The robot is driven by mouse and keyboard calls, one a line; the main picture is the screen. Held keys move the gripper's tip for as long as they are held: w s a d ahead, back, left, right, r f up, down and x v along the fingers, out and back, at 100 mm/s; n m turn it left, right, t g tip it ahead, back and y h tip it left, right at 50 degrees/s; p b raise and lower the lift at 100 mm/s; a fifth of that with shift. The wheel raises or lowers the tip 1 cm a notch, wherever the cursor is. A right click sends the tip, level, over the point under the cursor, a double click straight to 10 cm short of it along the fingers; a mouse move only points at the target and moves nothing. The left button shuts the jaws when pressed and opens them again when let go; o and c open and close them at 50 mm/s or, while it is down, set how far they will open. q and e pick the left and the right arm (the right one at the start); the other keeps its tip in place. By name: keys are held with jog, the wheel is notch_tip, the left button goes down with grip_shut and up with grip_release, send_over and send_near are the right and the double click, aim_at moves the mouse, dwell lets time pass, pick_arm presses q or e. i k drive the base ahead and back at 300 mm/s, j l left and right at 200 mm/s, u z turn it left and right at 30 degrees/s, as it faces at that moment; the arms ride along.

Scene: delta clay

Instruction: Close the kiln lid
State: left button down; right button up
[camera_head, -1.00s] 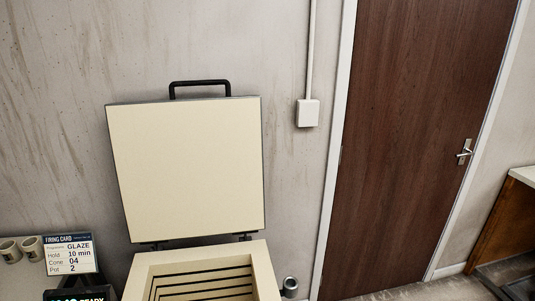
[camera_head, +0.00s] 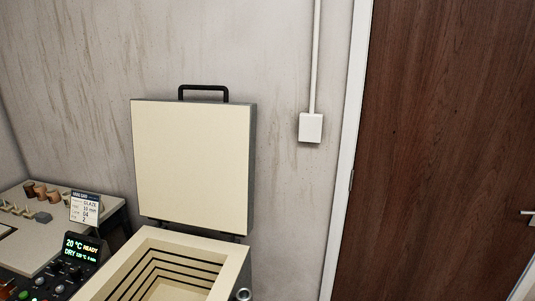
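The kiln lid (camera_head: 192,165) stands open and upright at the back of the kiln, its cream inner face towards me. A black handle (camera_head: 203,90) sits on the lid's top edge. The kiln body (camera_head: 228,262) is below it, with its square chamber open and dark grooves along the inner walls. The kiln's lower part is cut off by the picture's bottom edge. Neither of my grippers is in view.
A control panel (camera_head: 81,248) with a lit display stands left of the kiln. Behind it, a table (camera_head: 112,204) holds small pots and a firing card (camera_head: 84,209). A white wall box (camera_head: 310,127) and a brown door (camera_head: 440,150) are to the right.

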aim_at(194, 160)
jog(key=i+l+u, duration=0.25)
jog(key=i+l, duration=0.2)
jog(key=l, duration=0.25)
jog(key=i+l+u, duration=0.15)
jog(key=l, duration=0.2)
jog(key=i+l+u, duration=0.15)
jog(key=l, duration=0.25)
jog(key=i+l+u, duration=0.1)
jog(key=l, duration=0.3)
jog(key=i, duration=0.1)
